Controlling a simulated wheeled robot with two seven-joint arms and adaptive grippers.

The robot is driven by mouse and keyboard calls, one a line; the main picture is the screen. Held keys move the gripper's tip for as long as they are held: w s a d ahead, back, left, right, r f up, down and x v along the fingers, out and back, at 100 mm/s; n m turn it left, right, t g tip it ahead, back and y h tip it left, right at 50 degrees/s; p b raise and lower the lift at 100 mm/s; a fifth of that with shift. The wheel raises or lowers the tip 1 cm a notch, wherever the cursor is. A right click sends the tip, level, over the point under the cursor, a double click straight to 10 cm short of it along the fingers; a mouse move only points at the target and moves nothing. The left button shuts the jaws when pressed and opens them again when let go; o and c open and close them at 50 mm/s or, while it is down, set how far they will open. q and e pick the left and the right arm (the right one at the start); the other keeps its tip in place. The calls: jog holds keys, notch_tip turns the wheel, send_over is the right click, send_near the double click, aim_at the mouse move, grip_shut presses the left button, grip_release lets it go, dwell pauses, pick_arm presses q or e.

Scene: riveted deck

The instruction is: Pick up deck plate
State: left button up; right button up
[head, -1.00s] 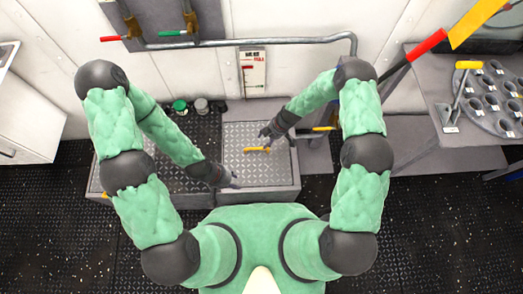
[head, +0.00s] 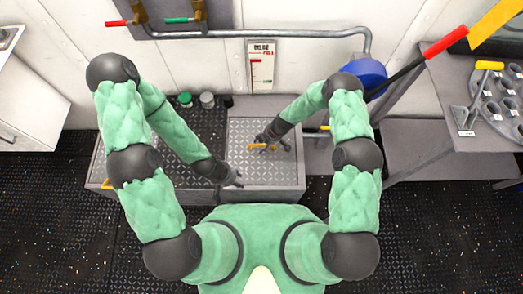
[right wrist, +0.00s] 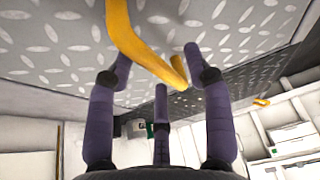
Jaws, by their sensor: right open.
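The deck plate (head: 285,172) is a grey diamond-tread panel on the right part of a low platform, with a yellow handle (head: 258,147) on top. My right gripper (head: 268,142) is at the handle, with its fingers spread. In the right wrist view the yellow handle (right wrist: 135,42) passes between the open purple fingers (right wrist: 160,75), close to the plate surface (right wrist: 60,50). I cannot tell whether any finger touches it. My left gripper (head: 232,179) hangs over the left part of the plate, apart from the handle; its fingers are too small to read.
A darker tread surface (head: 195,125) lies left of the plate, with small jars (head: 207,100) behind it. A wall with a gauge panel (head: 262,68) and pipe stands behind. A side table (head: 435,135) with a holed tray is at the right. Open black floor lies at both sides.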

jog(key=shift+a+f, duration=0.25)
jog(key=shift+f, duration=0.3)
jog(key=shift+f+b, duration=0.25)
jog(key=shift+b, duration=0.4)
dwell(0.5)
jog(key=shift+w, duration=0.15)
grip_shut()
